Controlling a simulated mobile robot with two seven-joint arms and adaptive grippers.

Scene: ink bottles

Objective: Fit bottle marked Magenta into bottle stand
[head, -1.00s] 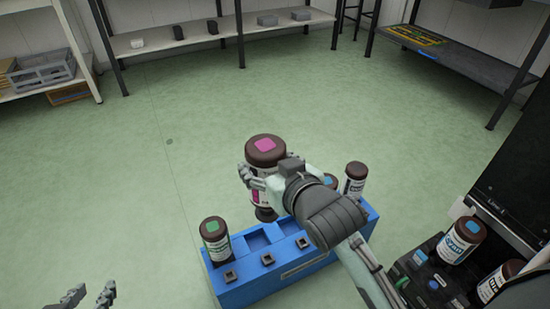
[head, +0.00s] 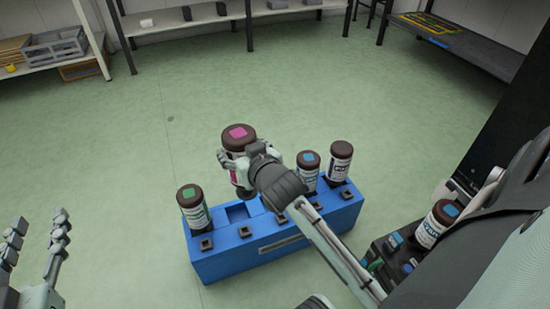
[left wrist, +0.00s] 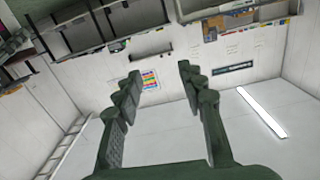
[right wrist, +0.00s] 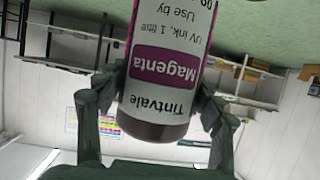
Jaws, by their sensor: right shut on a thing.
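The Magenta bottle (head: 238,137) has a dark cap with a magenta square and a white label. My right gripper (head: 235,160) is shut around it and holds it above the blue bottle stand (head: 225,264). In the right wrist view the bottle (right wrist: 165,75) sits between the fingers, its label showing "Magenta". The stand has an open recess (head: 238,213) just below the bottle; the arm hides part of the stand to its right. My left gripper (head: 38,245) is open and empty at the lower left; its spread fingers also show in the left wrist view (left wrist: 160,95).
A green-marked bottle (head: 193,208) stands at the stand's left end. A blue-marked bottle (head: 308,170) and a dark-capped bottle (head: 340,160) stand at its right. Another blue-marked bottle (head: 437,223) is on a dark unit at right. Floor behind the stand is clear.

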